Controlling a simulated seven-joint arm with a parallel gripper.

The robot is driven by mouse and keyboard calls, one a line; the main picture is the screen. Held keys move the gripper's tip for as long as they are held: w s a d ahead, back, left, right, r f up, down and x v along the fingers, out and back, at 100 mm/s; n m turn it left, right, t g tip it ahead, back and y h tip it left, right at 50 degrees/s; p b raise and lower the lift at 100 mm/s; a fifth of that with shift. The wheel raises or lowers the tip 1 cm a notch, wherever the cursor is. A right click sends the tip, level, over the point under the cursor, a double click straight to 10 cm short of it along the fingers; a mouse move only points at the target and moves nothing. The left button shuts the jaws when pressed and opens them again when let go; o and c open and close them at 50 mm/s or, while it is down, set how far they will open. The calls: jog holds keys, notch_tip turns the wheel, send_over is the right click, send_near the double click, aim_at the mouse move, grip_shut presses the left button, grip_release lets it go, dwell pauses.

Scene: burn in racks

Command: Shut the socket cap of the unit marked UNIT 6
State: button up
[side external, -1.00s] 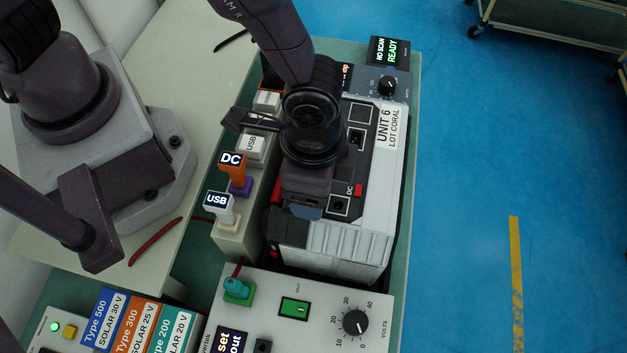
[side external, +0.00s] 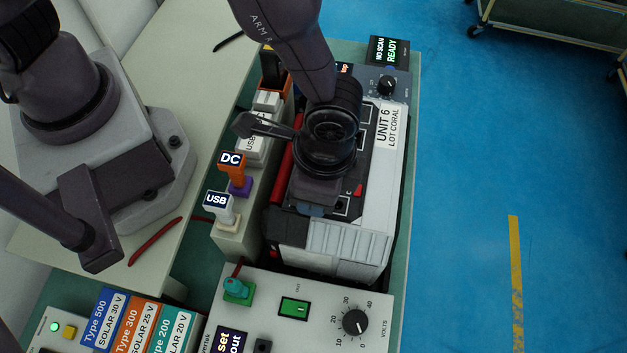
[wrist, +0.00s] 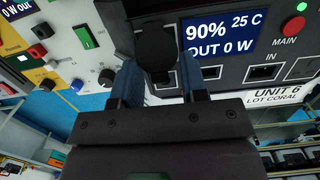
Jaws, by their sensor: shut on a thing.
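The unit marked UNIT 6 (side external: 375,215) is a white and dark box lying in the bay, its label readable at the upper right. In the wrist view its dark panel (wrist: 222,72) shows a screen reading 90%, 25 C, OUT 0 W. A round black socket cap (wrist: 155,48) stands in front of this panel, left of the screen. My gripper (wrist: 160,68) has its two blue fingers on either side of the cap's lower part, shut on it. In the side view my gripper (side external: 311,209) is low over the panel; my wrist hides the cap there.
Left of the unit stand the orange DC plug (side external: 232,168) and the white USB plug (side external: 219,207). A voltage panel (side external: 325,312) with a green switch and a knob lies in front. A status screen (side external: 389,51) reads NO SCAN, READY at the back.

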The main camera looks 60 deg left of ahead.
dwell(0.3)
jog(key=o, duration=0.9)
jog(key=shift+o, duration=0.2)
notch_tip(320, 180, up, 13)
jog(key=w+d, duration=0.1)
jog(key=shift+w+d+f, duration=0.1)
jog(key=shift+f, duration=0.05)
